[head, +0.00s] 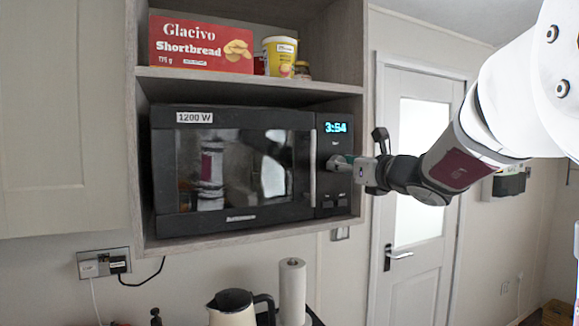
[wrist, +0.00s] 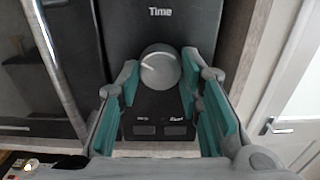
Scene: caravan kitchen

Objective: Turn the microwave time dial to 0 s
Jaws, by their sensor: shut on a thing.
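The black microwave (head: 235,215) sits in an open wall cupboard, its door closed. Its lit display (head: 336,127) seems to read 3:54. The round grey time dial (wrist: 160,66) is below the word "Time" in the wrist view, with a pale mark on its left side. My gripper (wrist: 161,76) is shut on the dial, one teal-padded finger on each side. In the head view my gripper (head: 343,162) reaches the control panel from the right and hides most of the dial.
Two buttons (wrist: 160,130) lie below the dial, and the door handle (head: 313,165) is just left of the panel. A shortbread box (head: 200,44) and a yellow tub (head: 279,57) stand on the shelf above. A kettle (head: 232,310) stands below.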

